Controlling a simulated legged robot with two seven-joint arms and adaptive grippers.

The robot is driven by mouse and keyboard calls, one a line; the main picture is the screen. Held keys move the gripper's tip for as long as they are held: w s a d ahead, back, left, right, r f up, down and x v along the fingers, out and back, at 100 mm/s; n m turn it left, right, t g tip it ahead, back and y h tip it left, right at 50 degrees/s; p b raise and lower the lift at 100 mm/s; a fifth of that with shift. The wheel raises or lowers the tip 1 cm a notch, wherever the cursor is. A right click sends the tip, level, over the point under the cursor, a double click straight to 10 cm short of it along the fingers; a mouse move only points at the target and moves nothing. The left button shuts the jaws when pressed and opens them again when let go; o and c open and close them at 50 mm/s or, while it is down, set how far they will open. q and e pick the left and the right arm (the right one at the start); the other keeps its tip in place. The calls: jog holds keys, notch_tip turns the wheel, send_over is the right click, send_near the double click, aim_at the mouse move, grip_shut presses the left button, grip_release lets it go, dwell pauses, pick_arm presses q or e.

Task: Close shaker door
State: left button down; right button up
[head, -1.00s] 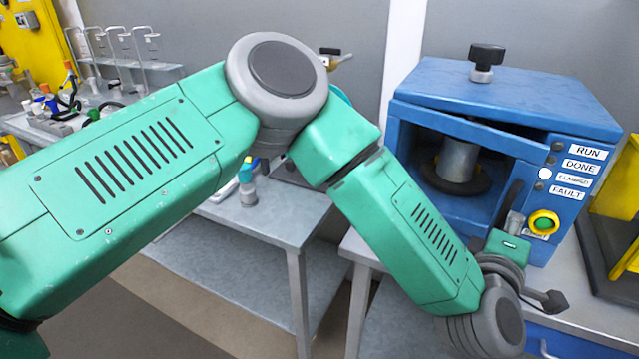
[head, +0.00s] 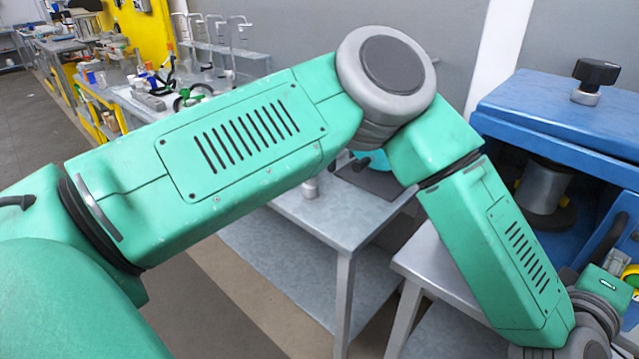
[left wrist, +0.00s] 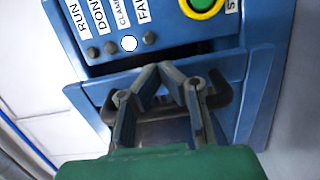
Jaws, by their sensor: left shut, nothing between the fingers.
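The blue shaker (head: 560,110) stands at the right of the head view, partly cut off by the picture edge. Its front opening shows, with a grey metal can (head: 543,186) inside. In the left wrist view, the blue door panel (left wrist: 92,92) lies below the label panel, with a dark gap between them. A dark handle (left wrist: 220,95) on it shows partly behind the fingers. My left gripper (left wrist: 165,72) is shut and empty, its fingertips close in front of the door and handle; contact is unclear. Its fingers are not clear in the head view. My right gripper is out of view.
A grey metal table (head: 330,215) stands left of the shaker's bench (head: 430,255), with a gap between. A farther bench with bottles and a rack (head: 225,60) is at the back left. Floor is open at the left. A green button (left wrist: 203,5) sits on the shaker panel.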

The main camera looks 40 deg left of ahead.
pick_arm(q)
jog(key=shift+w+a, duration=0.2)
jog(key=shift+a, duration=0.1)
